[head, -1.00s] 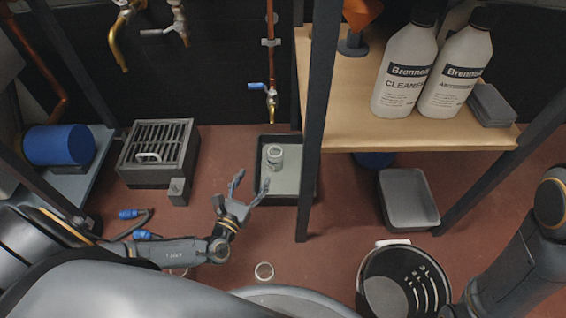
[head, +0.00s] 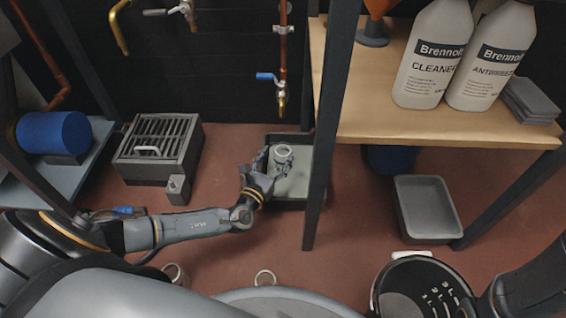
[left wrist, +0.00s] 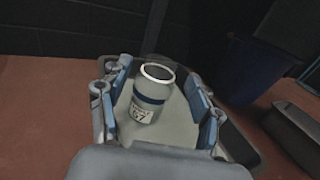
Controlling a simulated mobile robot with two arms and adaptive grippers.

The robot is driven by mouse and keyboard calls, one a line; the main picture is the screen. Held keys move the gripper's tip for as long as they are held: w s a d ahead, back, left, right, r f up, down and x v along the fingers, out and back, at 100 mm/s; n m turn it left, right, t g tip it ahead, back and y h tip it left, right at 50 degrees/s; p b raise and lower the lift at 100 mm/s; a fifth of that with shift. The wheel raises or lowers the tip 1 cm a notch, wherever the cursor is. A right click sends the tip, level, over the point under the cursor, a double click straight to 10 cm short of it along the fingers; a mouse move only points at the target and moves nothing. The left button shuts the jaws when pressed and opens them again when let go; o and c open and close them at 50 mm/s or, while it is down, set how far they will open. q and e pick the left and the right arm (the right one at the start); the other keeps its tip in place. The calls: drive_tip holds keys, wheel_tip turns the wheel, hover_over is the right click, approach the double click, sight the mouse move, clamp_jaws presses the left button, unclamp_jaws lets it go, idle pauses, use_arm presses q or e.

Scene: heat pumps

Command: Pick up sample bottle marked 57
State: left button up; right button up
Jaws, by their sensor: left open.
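The sample bottle (left wrist: 150,95) is a pale grey jar with a white rim, a dark blue band and a label reading 57. In the left wrist view it stands tilted in the picture between the spread fingers of my left gripper (left wrist: 157,108). The head view also shows the bottle (head: 283,157) in a dark-rimmed tray (head: 268,197) on the floor. My left gripper (head: 268,168) is open there, with its fingers at the bottle's sides. I cannot tell whether they touch it. My right gripper is not in view.
A shelf post (head: 325,150) stands close to the right of the tray. A valve on a copper pipe (head: 281,90) hangs above it. A grated box (head: 160,150) is at left. A black bucket (head: 420,285) and grey tray (head: 428,207) are at right.

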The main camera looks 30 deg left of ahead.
sight(280, 153)
use_arm(q)
drive_tip(key=w+b, duration=0.1)
drive_tip(key=w, duration=0.1)
drive_tip(key=w+b, duration=0.1)
drive_tip(key=shift+w+f, duration=0.2)
drive_tip(key=shift+w, duration=0.15)
drive_tip(key=shift+w+r, duration=0.15)
drive_tip(key=shift+w, duration=0.1)
clamp_jaws()
